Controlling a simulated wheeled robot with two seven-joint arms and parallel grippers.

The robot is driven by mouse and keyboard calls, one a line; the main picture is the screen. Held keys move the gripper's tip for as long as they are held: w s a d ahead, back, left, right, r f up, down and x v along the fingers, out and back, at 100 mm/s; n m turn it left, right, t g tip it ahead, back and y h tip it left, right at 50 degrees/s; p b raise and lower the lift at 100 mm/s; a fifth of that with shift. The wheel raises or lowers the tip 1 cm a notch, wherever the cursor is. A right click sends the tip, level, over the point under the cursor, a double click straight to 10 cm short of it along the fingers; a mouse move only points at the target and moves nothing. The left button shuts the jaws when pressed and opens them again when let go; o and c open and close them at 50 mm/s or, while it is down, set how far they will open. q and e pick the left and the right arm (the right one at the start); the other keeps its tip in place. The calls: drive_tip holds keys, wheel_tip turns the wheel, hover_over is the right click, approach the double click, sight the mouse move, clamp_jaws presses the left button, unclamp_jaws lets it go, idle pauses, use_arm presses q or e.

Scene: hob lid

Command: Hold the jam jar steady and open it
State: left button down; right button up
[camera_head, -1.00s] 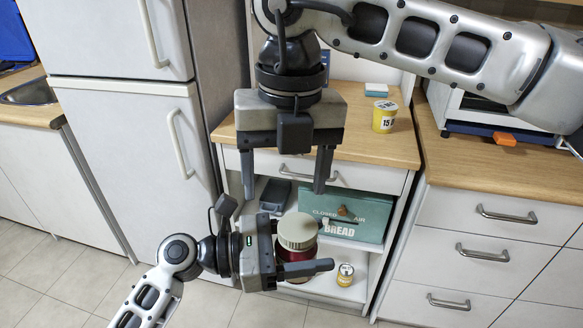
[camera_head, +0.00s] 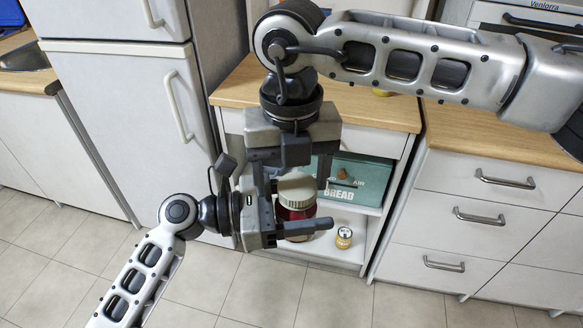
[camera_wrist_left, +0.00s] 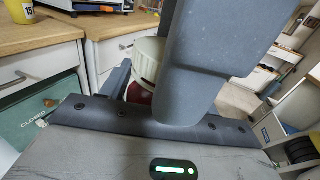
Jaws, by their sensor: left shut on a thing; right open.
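The jam jar (camera_head: 297,213) has a dark red body and a wide cream lid (camera_head: 297,187). It is upright, held off the shelf in my left gripper (camera_head: 290,222), which is shut on its body. The lid also shows in the left wrist view (camera_wrist_left: 147,58), partly hidden behind a finger, with a little of the red body below it. My right gripper (camera_head: 296,188) comes down from above, open, with one finger at each side of the lid in the head view. I cannot tell whether either finger touches the lid.
A green bread box (camera_head: 360,180) and a small yellow-labelled jar (camera_head: 344,238) stand on the open cabinet shelves behind. A wooden worktop (camera_head: 380,108) lies behind my right gripper. A fridge (camera_head: 120,110) stands left, drawers (camera_head: 480,210) right. The tiled floor (camera_head: 270,295) in front is clear.

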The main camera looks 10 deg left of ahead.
drive_tip(key=c, duration=0.9)
drive_tip(key=shift+s+a, duration=0.2)
drive_tip(key=shift+c, duration=0.6)
drive_tip(key=n, duration=0.5)
drive_tip(key=shift+s, duration=0.2)
drive_tip(key=n, duration=0.5)
drive_tip(key=shift+s+d, duration=0.1)
drive_tip(key=shift+d, duration=0.1)
drive_tip(key=n, duration=0.5)
drive_tip(key=shift+d, duration=0.15)
drive_tip(key=n, duration=0.4)
drive_tip(key=shift+d+r+n, duration=0.1)
drive_tip(key=shift+d+n, duration=0.05)
drive_tip(key=shift+n, duration=0.25)
drive_tip(key=shift+r, duration=0.1)
